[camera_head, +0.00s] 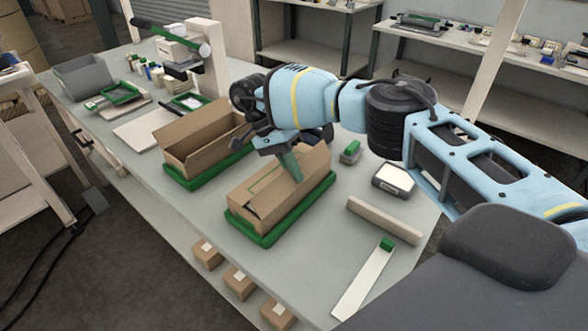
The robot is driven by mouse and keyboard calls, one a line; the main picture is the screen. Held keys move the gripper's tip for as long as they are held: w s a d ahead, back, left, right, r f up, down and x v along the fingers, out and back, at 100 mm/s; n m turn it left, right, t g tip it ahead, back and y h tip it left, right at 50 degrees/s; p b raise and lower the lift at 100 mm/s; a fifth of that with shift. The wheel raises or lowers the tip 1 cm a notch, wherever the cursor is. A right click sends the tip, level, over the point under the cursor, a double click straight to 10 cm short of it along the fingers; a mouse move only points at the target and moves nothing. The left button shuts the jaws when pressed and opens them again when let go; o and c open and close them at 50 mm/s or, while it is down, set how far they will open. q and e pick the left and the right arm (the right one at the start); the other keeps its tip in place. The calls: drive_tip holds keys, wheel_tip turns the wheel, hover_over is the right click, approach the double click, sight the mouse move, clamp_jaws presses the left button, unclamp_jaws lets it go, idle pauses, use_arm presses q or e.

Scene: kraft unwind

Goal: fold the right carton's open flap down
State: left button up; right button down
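The right carton (308,163) is a brown box on a green tray (262,240). Its top looks mostly covered by cardboard, with a dark gap near its front left end. My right gripper (291,167) is over this carton, with a grey-green finger pointing down at its top. I cannot tell whether the finger touches the cardboard or how far apart the fingers are. The gripper hides part of the carton's far side. My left gripper is not in view.
An open carton (197,149) on another green tray (197,183) stands to the left. A small device (394,179), a cardboard strip (383,220) and a white strip with a green end (364,281) lie to the right. Small boxes (240,281) sit below the table's front edge.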

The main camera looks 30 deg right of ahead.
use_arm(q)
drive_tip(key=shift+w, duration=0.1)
use_arm(e)
drive_tip(key=c, duration=1.6)
unclamp_jaws()
